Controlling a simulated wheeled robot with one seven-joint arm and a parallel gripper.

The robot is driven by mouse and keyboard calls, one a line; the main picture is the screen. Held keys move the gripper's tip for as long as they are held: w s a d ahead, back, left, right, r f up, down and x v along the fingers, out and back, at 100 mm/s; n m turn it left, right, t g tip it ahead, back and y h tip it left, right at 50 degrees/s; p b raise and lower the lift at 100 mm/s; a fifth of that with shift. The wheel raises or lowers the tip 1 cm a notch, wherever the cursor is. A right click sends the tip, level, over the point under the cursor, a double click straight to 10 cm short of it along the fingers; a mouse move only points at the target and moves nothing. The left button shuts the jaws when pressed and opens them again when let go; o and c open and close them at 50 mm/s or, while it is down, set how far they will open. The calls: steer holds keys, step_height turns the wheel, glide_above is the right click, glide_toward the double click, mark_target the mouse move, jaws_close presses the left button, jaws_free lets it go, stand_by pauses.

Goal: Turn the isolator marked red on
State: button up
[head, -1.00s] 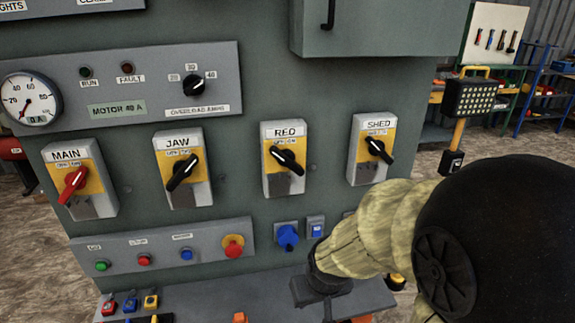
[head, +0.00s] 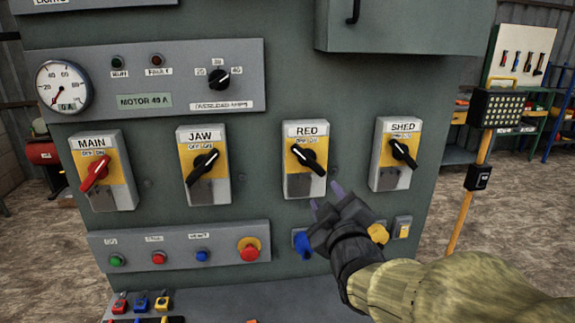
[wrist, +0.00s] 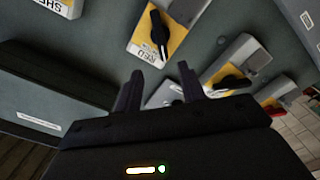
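The isolator marked RED (head: 305,160) is a grey and yellow box with a black rotary handle (head: 309,160) on the panel, third in a row of isolators. Its handle slants from upper left to lower right. My gripper (head: 325,203) is just below this isolator, apart from its handle, with its fingers pointing up toward it. In the wrist view the two fingers (wrist: 160,88) are spread with nothing between them, and the RED handle (wrist: 159,34) lies beyond them.
The MAIN isolator (head: 102,170) with a red handle, JAW (head: 204,165) and SHED (head: 395,153) flank it. A yellow post (head: 470,205) stands at right.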

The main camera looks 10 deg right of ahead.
mark_target(310, 163)
steer(key=shift+w+r, duration=0.1)
steer(key=shift+w, duration=0.05)
steer(key=w+p, duration=0.8)
steer(key=w, duration=0.9)
steer(key=shift+w+p, duration=0.1)
steer(key=shift+p, duration=0.25)
steer(key=shift+c, duration=0.2)
jaws_close()
